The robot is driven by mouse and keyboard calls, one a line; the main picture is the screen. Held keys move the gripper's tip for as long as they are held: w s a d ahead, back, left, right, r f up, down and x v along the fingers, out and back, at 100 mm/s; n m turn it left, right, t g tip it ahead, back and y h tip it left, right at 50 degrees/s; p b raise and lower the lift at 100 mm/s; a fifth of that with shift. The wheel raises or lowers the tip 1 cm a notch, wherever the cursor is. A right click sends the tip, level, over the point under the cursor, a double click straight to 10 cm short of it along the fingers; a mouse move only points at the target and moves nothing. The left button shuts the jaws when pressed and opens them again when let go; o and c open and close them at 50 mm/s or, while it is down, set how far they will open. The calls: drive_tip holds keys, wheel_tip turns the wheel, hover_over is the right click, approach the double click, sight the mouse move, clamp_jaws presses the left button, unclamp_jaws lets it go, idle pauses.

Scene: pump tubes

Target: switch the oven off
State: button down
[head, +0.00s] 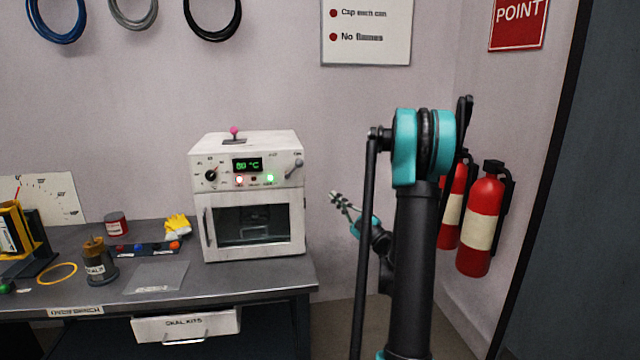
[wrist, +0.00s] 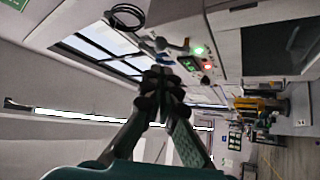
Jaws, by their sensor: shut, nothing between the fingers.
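The white oven (head: 250,225) stands on the bench in the head view. Its display (head: 247,165) reads about 80 °C in green, and a red lamp (head: 239,180) and a green lamp (head: 270,178) are lit. A black dial (head: 211,176) is at its front left, and a grey lever (head: 294,166) at its front right points up and right. My gripper (head: 334,197) is right of the oven, apart from it. In the wrist view my gripper (wrist: 160,78) is shut and empty, with the lit green lamp (wrist: 199,50) beyond its tips.
A pink-knobbed stick (head: 234,131) stands on the oven top. Fire extinguishers (head: 481,220) hang on the right wall, behind my arm.

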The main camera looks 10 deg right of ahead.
sight(301, 164)
drive_tip(key=x, duration=1.3)
drive_tip(key=shift+w+a+r, duration=0.1)
drive_tip(key=shift+w+a, duration=0.1)
drive_tip(key=shift+a+r+n+g, duration=0.15)
drive_tip(key=shift+r+n+g, duration=0.35)
drive_tip(key=shift+n+g, duration=0.4)
drive_tip(key=shift+a+r+n+g, duration=0.25)
drive_tip(key=shift+r+n+g, duration=0.3)
drive_tip(key=shift+n, duration=0.45)
drive_tip(key=a+r+n+g+h, duration=0.2)
drive_tip(key=a+n+g+h, duration=0.3)
drive_tip(key=n, duration=0.3)
drive_tip(key=shift+a+r+g+h, duration=0.35)
drive_tip(key=shift+a+r+h, duration=0.05)
drive_tip(key=shift+a+h, duration=0.45)
drive_tip(key=shift+a+r, duration=0.1)
drive_tip(key=shift+r, duration=0.05)
drive_tip(key=shift+r, duration=0.65)
